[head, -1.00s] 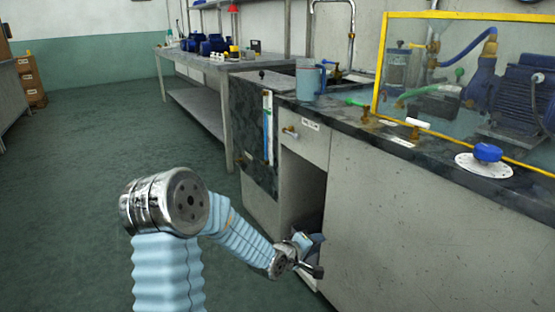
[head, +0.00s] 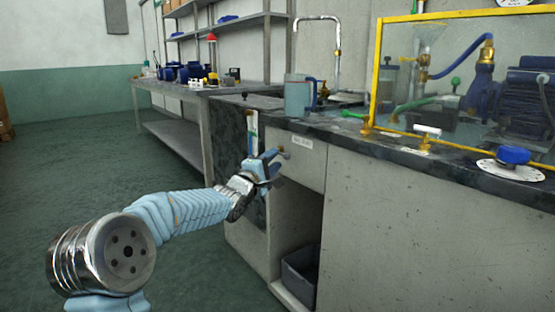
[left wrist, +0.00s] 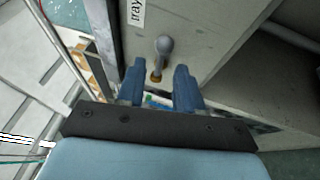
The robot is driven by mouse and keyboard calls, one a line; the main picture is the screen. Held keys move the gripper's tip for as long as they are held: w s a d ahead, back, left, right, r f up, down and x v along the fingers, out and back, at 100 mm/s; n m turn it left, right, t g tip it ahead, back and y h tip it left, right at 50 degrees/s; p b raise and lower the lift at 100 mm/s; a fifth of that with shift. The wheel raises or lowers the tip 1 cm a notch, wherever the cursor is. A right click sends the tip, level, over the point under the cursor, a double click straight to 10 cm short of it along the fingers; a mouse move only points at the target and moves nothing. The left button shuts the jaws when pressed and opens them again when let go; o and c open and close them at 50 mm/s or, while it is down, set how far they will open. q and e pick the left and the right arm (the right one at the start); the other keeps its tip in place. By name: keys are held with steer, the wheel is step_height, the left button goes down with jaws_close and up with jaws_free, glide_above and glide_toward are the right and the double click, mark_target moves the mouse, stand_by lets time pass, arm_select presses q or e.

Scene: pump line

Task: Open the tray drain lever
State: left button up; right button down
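The tray drain lever (left wrist: 165,46), a grey rounded handle on a brass stem, sticks out of the grey cabinet front. A label (left wrist: 138,12) with "tray" readable is beside it in the left wrist view. In the head view the lever (head: 284,154) shows small under the counter, left of its label (head: 302,142). My left gripper (head: 270,165) is just in front of it, with blue fingers apart. In the left wrist view the open gripper (left wrist: 160,75) has the lever's stem between its fingertips in the picture; contact cannot be told. My right gripper is not in view.
The counter (head: 385,145) carries a blue-grey mug (head: 298,97), a white-handled valve (head: 427,132) and a blue knob (head: 514,155). A yellow-framed screen (head: 378,70) stands behind. Below the lever, an open cabinet bay holds a dark bin (head: 300,275). The floor at left is clear.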

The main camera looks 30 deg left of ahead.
mark_target(280, 154)
arm_select(q)
steer(key=shift+w+r, duration=0.15)
steer(key=shift+w, duration=0.6)
steer(key=shift+w+r, duration=0.1)
steer(key=shift+w, duration=0.65)
jaws_close()
